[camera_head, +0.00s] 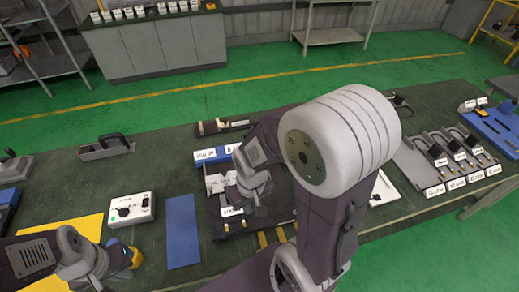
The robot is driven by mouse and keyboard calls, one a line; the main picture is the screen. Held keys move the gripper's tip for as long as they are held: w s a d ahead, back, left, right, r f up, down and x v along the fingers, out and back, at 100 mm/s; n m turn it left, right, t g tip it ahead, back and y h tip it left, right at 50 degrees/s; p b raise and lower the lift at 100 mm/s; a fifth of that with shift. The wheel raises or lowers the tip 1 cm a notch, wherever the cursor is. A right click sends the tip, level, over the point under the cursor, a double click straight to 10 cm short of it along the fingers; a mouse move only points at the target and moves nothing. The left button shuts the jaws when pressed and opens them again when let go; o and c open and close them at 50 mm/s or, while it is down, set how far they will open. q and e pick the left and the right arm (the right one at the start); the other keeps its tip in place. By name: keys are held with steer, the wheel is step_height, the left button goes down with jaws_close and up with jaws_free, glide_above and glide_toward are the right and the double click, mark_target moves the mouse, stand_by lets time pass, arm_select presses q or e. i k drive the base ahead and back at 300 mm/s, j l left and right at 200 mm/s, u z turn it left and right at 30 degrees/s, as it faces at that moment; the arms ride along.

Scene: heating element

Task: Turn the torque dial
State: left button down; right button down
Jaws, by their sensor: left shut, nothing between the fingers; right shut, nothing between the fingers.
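A white control box (131,209) with a black round dial (123,211) and small dark labels stands on the green-topped table at the left. The label text is too small to read, so I cannot confirm that this is the torque dial. My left gripper (108,266) is low at the left, in front of and below the box, apart from the dial. It is shut and empty; its fingertips are hard to make out. My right gripper (246,200) is shut and empty over the dark central fixture (283,214). My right arm hides part of that fixture.
A yellow-orange round object (136,258) is beside my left gripper. A blue plate (182,232) lies right of the box, and a yellow mat (85,226) lies left of it. A handled grey block (104,147) stands behind. Metal plates with labelled parts (433,160) are at the right.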

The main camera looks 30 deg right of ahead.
mark_target(123, 212)
steer(key=z, duration=0.85)
steer(key=k+u, duration=0.1)
steer(key=u, duration=1.2)
